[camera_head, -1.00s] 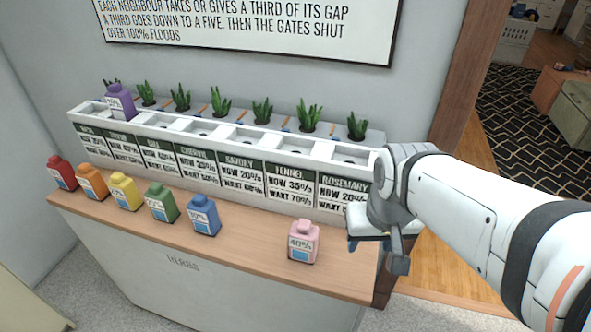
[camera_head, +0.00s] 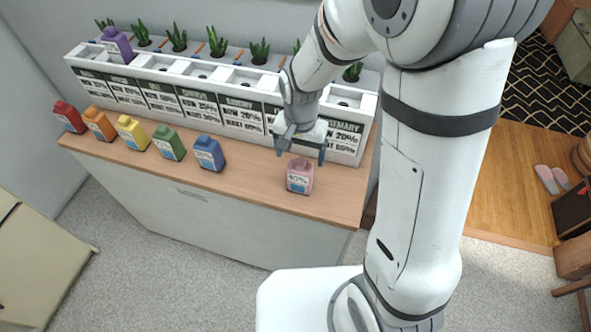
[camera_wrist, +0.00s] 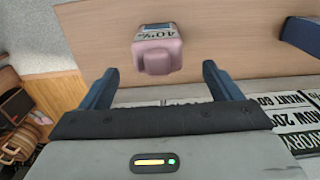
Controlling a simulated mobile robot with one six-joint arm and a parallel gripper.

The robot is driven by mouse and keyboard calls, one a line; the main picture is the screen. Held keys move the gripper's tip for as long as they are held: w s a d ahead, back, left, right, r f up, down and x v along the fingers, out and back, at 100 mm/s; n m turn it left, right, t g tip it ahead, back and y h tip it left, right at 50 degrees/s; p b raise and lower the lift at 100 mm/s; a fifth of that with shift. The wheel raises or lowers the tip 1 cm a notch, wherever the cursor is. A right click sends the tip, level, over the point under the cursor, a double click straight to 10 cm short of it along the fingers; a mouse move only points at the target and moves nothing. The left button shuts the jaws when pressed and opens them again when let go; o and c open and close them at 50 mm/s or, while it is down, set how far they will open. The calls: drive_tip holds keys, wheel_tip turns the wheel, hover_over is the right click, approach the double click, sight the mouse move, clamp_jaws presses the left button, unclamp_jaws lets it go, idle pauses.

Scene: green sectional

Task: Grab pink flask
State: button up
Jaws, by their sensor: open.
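The pink flask (camera_head: 300,176) stands upright on the wooden counter, with a white and blue label reading 40%. My gripper (camera_head: 302,154) is open just above and behind it, fingers pointing down toward it. In the wrist view the pink flask (camera_wrist: 158,52) lies ahead of the fingertips, roughly midway between the two blue fingers of my gripper (camera_wrist: 158,76). Nothing is between the fingers, and the flask looks untouched.
A blue flask (camera_head: 208,153) stands to the left, with green, yellow, orange and red flasks further left. A white planter (camera_head: 220,85) with labelled slots runs behind, a purple flask (camera_head: 117,45) in its left end. The counter (camera_head: 255,185) is clear around the pink flask.

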sight(301, 160)
drive_tip(key=shift+d+f+p, duration=0.1)
drive_tip(key=shift+f+p, duration=0.45)
drive_tip(key=shift+f, duration=2.15)
drive_tip(key=shift+c, duration=0.4)
drive_tip(key=c, duration=1.1)
